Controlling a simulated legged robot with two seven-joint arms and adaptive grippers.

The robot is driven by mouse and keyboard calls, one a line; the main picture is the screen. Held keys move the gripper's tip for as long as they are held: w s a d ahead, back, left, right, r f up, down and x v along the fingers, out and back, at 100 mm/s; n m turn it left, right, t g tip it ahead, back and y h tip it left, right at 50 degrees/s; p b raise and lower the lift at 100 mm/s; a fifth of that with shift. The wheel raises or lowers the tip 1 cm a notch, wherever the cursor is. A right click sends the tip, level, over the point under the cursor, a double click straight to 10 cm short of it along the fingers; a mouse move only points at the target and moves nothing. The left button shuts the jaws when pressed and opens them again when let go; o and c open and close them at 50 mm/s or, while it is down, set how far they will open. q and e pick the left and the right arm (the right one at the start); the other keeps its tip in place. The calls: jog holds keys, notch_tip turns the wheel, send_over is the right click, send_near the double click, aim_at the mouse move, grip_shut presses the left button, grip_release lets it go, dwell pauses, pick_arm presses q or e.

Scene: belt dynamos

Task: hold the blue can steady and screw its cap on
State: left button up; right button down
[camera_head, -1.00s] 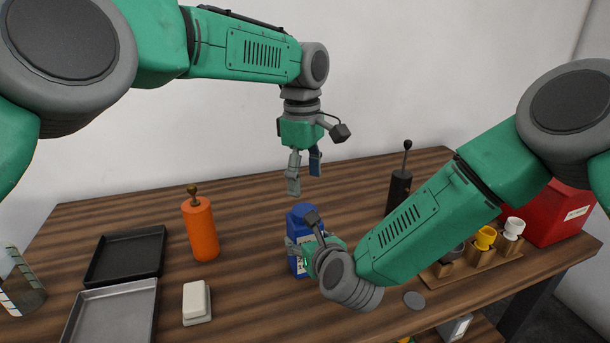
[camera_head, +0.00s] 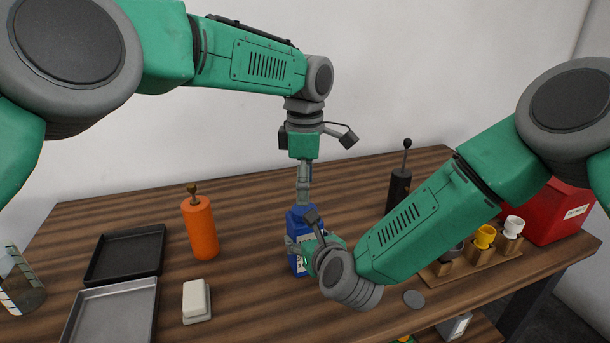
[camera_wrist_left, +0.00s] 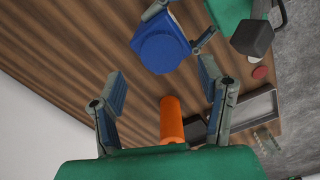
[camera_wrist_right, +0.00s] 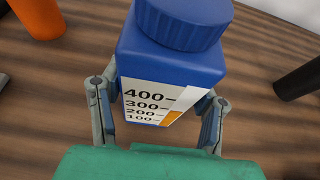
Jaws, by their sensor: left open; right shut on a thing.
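The blue can (camera_head: 298,267) stands upright on the wooden table, with a measuring scale on its pale label (camera_wrist_right: 150,100). Its blue ribbed cap (camera_wrist_right: 182,22) sits on top; I cannot tell how tight it is. The cap also shows from above in the left wrist view (camera_wrist_left: 160,53). My right gripper (camera_head: 300,245) is shut on the can's sides, below the cap; its fingers flank the can in the right wrist view (camera_wrist_right: 160,100). My left gripper (camera_head: 303,200) points down just above the cap, open and empty. Its fingers (camera_wrist_left: 162,85) are apart in the left wrist view.
An orange bottle (camera_head: 200,230) stands left of the can. A white block (camera_head: 196,301), a dark tray (camera_head: 125,256), a metal tray (camera_head: 115,310) and a glass beaker (camera_head: 20,285) are further left. A black cylinder (camera_head: 398,190), a cup rack (camera_head: 470,260) and a red box (camera_head: 560,213) are right.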

aim_at(305, 208)
pick_arm(q)
jog(key=shift+f, duration=2.8)
jog(key=shift+c, duration=0.4)
